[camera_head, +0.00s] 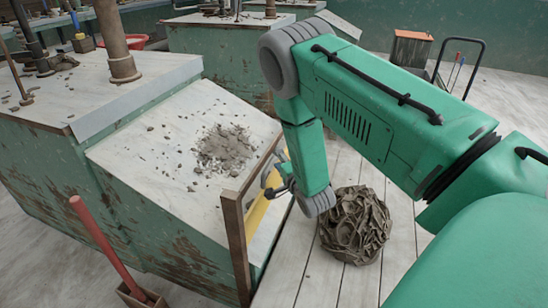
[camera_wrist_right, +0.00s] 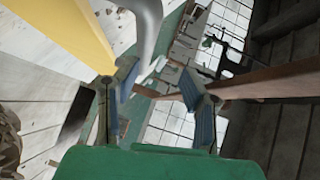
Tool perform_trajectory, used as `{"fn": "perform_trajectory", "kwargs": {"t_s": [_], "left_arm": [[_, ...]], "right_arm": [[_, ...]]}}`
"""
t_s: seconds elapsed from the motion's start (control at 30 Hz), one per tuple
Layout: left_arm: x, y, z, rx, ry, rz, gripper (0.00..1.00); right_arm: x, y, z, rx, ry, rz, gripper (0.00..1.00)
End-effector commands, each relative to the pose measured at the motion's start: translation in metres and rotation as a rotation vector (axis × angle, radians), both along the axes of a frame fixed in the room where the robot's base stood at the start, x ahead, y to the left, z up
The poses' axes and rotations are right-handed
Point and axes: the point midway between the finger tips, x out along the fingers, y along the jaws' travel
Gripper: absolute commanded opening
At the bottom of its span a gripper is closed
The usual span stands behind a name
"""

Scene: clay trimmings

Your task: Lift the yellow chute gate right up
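The yellow chute gate (camera_head: 257,212) stands across the lower end of the sloping pale chute (camera_head: 150,150), between wooden posts (camera_head: 237,245). My right arm partly covers it in the head view. It shows as a yellow panel in the wrist view (camera_wrist_right: 65,28). My right gripper (camera_head: 274,181) is beside the gate's upper part. In the wrist view its two blue-padded fingers (camera_wrist_right: 158,95) are spread apart. A grey curved piece (camera_wrist_right: 148,25), perhaps a handle, shows beyond and between the fingers; contact is unclear. My left gripper is not in view.
Loose clay trimmings (camera_head: 225,148) lie on the chute. A red-handled tool (camera_head: 95,240) leans at the front left. A wooden bar (camera_wrist_right: 265,82) lies close to the right finger.

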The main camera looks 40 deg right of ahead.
Motion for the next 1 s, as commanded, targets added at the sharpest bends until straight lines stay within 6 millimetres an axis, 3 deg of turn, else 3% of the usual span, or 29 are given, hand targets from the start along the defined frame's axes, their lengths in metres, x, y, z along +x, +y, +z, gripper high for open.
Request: {"fn": "perform_trajectory", "kwargs": {"t_s": [0.1, 0.33, 1.0], "left_arm": [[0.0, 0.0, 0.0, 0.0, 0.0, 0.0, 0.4], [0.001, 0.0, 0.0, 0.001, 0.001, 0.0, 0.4], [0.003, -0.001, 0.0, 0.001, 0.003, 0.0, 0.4]], "right_arm": [[-0.018, 0.006, 0.001, 0.003, 0.005, 0.0, 0.34], [-0.04, 0.013, 0.002, 0.004, 0.006, 0.0, 0.34], [-0.044, 0.015, 0.001, 0.002, 0.011, 0.002, 0.34]]}}
